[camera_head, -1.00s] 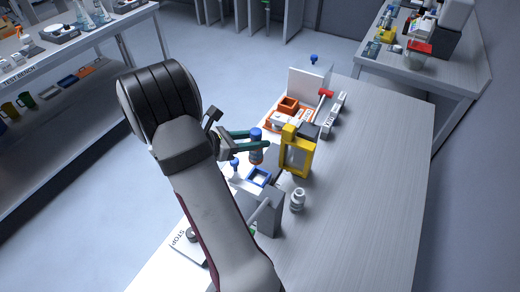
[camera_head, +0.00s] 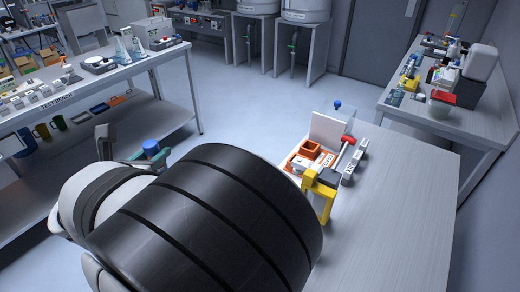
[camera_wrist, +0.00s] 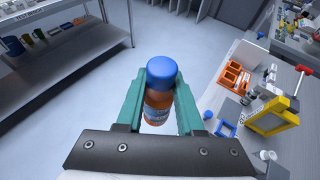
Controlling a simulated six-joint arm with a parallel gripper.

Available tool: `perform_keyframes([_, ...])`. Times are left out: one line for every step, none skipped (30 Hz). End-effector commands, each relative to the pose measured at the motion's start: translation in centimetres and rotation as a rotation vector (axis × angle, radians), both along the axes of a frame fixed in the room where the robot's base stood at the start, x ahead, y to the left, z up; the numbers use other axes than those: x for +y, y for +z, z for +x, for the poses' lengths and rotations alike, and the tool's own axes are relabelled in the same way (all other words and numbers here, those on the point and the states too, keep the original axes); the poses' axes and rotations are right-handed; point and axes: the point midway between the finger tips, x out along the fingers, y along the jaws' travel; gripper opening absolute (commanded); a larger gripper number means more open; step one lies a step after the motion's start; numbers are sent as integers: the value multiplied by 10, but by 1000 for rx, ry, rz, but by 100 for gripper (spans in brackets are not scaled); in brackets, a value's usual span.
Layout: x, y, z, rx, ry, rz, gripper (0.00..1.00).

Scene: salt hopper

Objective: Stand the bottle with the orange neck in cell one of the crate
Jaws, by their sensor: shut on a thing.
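My gripper (camera_wrist: 161,85) is shut on a bottle (camera_wrist: 158,103) with a blue cap and an orange-brown neck and body; a label shows low on it. The bottle looks upright between the green fingers, over the floor left of the table. In the head view only its blue cap (camera_head: 151,147) shows clearly, behind my arm. An orange crate (camera_head: 298,167) stands on the table beside a white upright panel. It also shows in the wrist view (camera_wrist: 236,76), right of the gripper and apart from it. Its cell marks are too small to read.
A yellow frame (camera_head: 321,192) stands in front of the crate, with a red-ended part (camera_head: 349,140) at its right. The table (camera_head: 400,225) is bare at the front right. A test bench (camera_head: 95,85) stands left across open floor.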

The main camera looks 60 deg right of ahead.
Motion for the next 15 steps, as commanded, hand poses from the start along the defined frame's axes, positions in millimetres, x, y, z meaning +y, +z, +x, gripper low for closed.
perform_keyframes([12,8,4,-4,50,0,0])
perform_keyframes([18,12,6,-4,80,0,0])
perform_keyframes([26,17,8,-4,116,0,0])
perform_keyframes([32,20,10,-4,142,0,0])
perform_keyframes([36,24,11,-3,165,0,0])
perform_keyframes([42,28,13,-3,195,-1,0])
perform_keyframes([46,31,15,-4,214,0,0])
perform_keyframes([50,34,16,-4,233,0,0])
perform_keyframes([55,38,18,-3,257,0,0])
perform_keyframes([58,40,19,-4,273,-1,0])
perform_keyframes([62,43,20,-4,289,-1,0])
perform_keyframes([65,46,22,-4,307,0,0])
perform_keyframes([67,49,23,-4,321,-1,0])
perform_keyframes([70,52,25,-3,334,-2,0])
perform_keyframes([72,55,27,-4,349,0,0])
